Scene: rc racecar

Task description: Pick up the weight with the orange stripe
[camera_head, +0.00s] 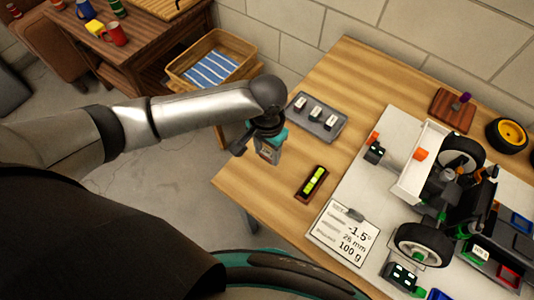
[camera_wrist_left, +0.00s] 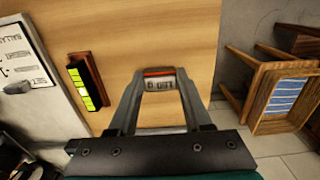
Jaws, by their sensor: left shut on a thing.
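The weight with the orange stripe (camera_wrist_left: 160,82) is a small grey block with dark marking, seen in the left wrist view between my fingers. My left gripper (camera_wrist_left: 160,76) is shut on it, one finger on each side. In the head view my left gripper (camera_head: 267,156) is over the left part of the wooden table, left of the small level, and its fingers mostly hide the weight. The gap between weight and tabletop is hard to judge. My right gripper is not in view.
A grey tray (camera_head: 330,127) with several small weights lies behind the gripper. A level with a yellow-green vial (camera_head: 315,180) lies to its right. A card (camera_head: 342,233) reads -1.5°, 26 mm, 100 g. The racecar (camera_head: 440,185) fills the right side. A wooden crate (camera_head: 240,48) stands back left.

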